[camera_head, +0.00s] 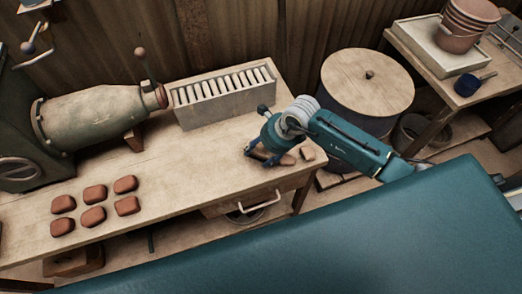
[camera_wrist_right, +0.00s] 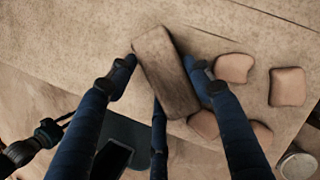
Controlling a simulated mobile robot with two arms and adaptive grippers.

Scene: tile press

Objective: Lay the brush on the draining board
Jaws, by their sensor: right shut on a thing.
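My right gripper (camera_head: 262,155) is low over the right end of the workbench. In the right wrist view, the gripper (camera_wrist_right: 163,82) is shut on a brown, worn wooden block (camera_wrist_right: 165,70). The block may be the back of the brush; no bristles show. In the head view the gripper mostly hides it. A pale tray (camera_head: 432,50) on the side table at the upper right may be the draining board; I cannot tell for sure. It is well away from my right gripper. My left gripper is not in view.
Several pale clay pieces (camera_wrist_right: 233,68) lie beside the held block. Several reddish tiles (camera_head: 94,193) lie on the bench (camera_head: 180,165) at left. A slotted rack (camera_head: 225,98) stands behind.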

